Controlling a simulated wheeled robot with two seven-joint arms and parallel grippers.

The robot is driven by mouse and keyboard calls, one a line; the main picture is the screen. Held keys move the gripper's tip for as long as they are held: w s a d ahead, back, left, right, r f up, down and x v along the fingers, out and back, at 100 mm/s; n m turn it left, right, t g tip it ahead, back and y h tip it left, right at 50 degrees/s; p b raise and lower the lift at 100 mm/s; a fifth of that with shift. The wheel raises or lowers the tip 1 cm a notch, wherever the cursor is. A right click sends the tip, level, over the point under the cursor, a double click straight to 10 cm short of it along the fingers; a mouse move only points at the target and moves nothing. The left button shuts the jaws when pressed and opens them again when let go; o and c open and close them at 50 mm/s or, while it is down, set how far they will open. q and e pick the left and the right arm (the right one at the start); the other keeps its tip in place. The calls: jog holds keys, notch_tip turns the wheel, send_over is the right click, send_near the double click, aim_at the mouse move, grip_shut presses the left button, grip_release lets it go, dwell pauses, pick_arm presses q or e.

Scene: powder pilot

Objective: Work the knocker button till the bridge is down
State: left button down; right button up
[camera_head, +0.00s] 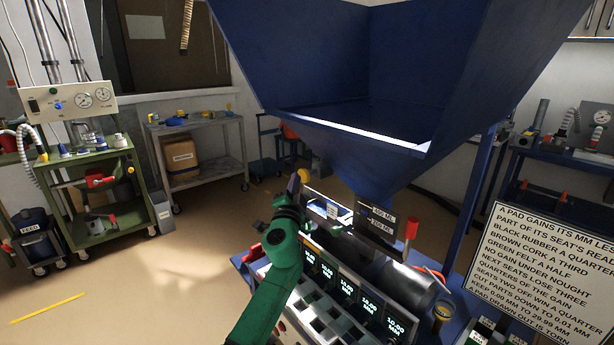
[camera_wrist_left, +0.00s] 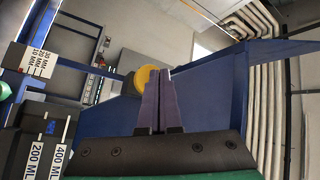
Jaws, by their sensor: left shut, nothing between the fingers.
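A round yellow button (camera_head: 304,176), which looks like the knocker button, shows beside my left gripper (camera_head: 295,184) below the hopper's left side. In the left wrist view the yellow button (camera_wrist_left: 147,78) is just left of the dark purple fingertips (camera_wrist_left: 160,76) and partly behind them. I cannot tell whether they touch it. The left fingers are together and empty, pointing upward in the head view. The big blue hopper (camera_head: 315,63) hangs above, with a bright strip along its inner lower edge. No powder bridge can be made out inside. My right gripper is not in view.
Below the hopper stands a block marked 400 ML and 200 ML (camera_head: 381,219), beside a bench with several 10.00 MM displays (camera_head: 347,287). A text sign (camera_head: 545,255) is at right.

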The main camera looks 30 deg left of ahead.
pick_arm(q)
jog(key=shift+w+d+b, duration=0.2)
jog(key=shift+w+b, duration=0.25)
jog(key=shift+w, duration=0.15)
jog(key=shift+w+d+b, duration=0.2)
jog(key=shift+w+b, duration=0.2)
jog(key=shift+w, duration=0.2)
dwell(1.0)
jog(key=shift+s, duration=0.15)
jog(key=shift+s+a+p, duration=0.3)
jog(key=shift+s+p, duration=0.1)
jog(key=shift+s, duration=0.5)
jog(key=shift+s+a+p, duration=0.3)
jog(key=shift+s+p, duration=0.05)
jog(key=shift+s, duration=0.55)
jog(key=s, duration=0.2)
jog(key=s+a+p, duration=0.1)
jog(key=s, duration=0.2)
jog(key=shift+s+a, duration=0.35)
dwell(0.8)
